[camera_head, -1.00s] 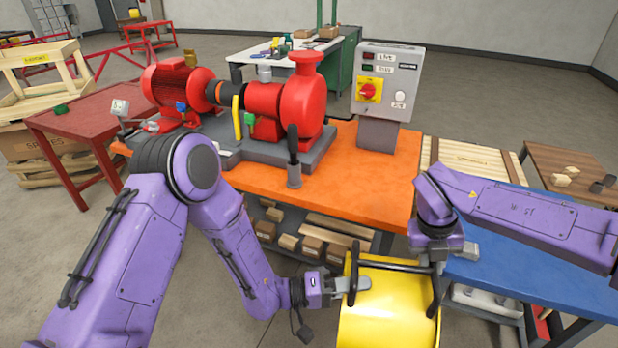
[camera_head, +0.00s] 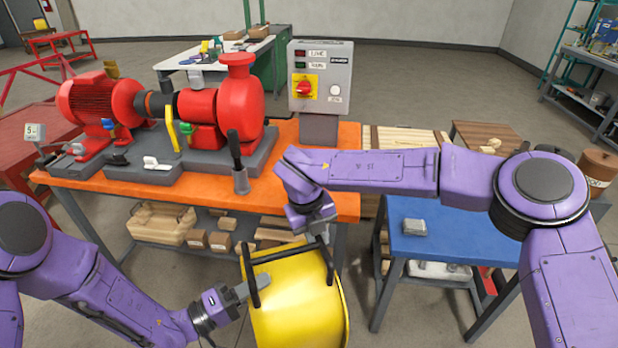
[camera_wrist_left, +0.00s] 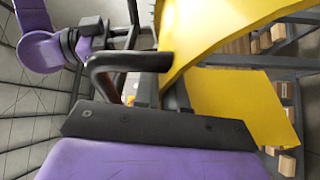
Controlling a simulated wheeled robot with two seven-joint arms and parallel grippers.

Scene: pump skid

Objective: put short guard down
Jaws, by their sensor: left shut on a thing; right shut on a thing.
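The short guard is a yellow curved cover (camera_head: 300,301) with black bar handles, held in the air in front of the orange bench in the head view. My left gripper (camera_head: 256,287) is shut on the handle at its left side. My right gripper (camera_head: 318,232) is above its far right side, shut on the handle there; its fingertips are partly hidden. In the left wrist view the guard's yellow shell (camera_wrist_left: 225,35) and a black handle bar (camera_wrist_left: 125,66) show close to the left gripper.
The orange bench (camera_head: 330,208) carries the red pump (camera_head: 215,115), motor and grey control box (camera_head: 320,75). A blue table (camera_head: 450,235) stands right, mostly bare, with a small grey block (camera_head: 414,227) on it. Boxes sit on the shelf under the bench.

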